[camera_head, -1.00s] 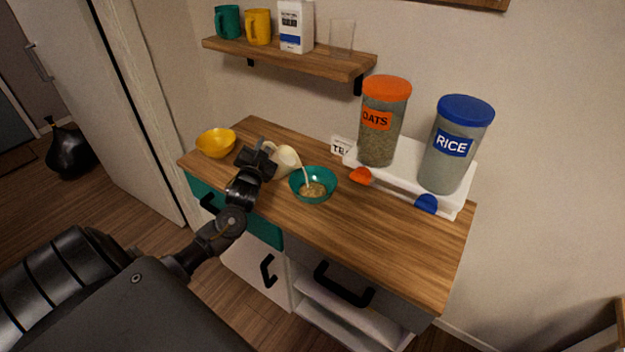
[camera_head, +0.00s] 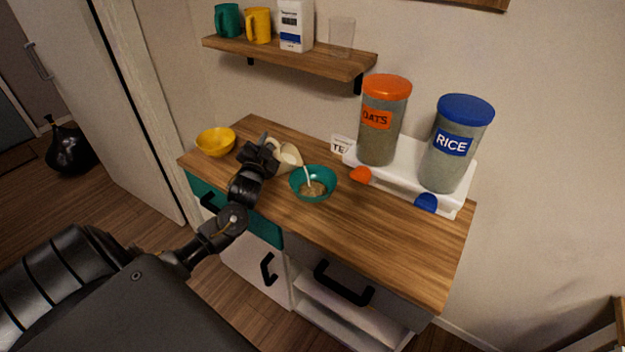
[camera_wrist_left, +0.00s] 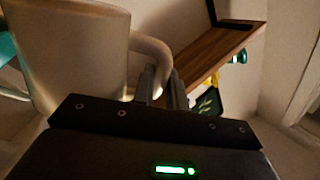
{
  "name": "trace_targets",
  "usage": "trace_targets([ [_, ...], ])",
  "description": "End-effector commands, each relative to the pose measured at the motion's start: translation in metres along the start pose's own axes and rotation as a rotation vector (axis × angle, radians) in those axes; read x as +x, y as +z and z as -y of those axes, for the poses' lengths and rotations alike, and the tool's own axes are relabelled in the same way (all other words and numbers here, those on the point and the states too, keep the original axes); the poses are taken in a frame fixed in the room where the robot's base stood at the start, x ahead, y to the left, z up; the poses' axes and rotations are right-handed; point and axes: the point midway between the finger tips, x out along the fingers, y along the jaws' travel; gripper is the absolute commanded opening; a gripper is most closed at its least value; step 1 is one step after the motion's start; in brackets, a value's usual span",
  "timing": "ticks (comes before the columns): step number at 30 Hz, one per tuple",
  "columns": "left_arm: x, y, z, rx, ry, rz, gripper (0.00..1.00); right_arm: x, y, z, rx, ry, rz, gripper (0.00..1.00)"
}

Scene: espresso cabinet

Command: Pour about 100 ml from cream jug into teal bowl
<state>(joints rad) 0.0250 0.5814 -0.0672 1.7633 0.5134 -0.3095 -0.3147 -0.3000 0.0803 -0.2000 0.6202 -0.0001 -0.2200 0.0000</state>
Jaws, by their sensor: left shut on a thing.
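The cream jug (camera_head: 291,155) is held above the wooden top, beside the teal bowl (camera_head: 328,190). Its opening shows from above, and it leans towards the bowl. My left gripper (camera_head: 268,150) is shut on the jug's handle; in the left wrist view, the fingers (camera_wrist_left: 161,88) close on the handle beside the pale jug (camera_wrist_left: 82,52). A short white streak of cream (camera_head: 307,174) shows above the bowl, whose bottom holds tan, grainy contents (camera_head: 314,188). I cannot tell whether the streak still joins the spout. My right gripper is not in view.
A yellow bowl (camera_head: 216,143) stands at the left end of the top. The oats jar (camera_head: 382,125) and rice jar (camera_head: 455,148) stand on a white dispenser base (camera_head: 408,163) at the back right. A shelf (camera_head: 290,58) hangs above. The front right of the top is clear.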

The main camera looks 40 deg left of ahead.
Motion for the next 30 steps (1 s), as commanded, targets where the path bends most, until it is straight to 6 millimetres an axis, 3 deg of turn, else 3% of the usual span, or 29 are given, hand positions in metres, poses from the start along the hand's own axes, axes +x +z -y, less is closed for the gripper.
trace_targets([
  [30, -0.0002, -0.0103, -0.0013, 0.086, -0.002, -0.020, 0.00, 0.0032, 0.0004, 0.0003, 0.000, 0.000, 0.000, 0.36],
])
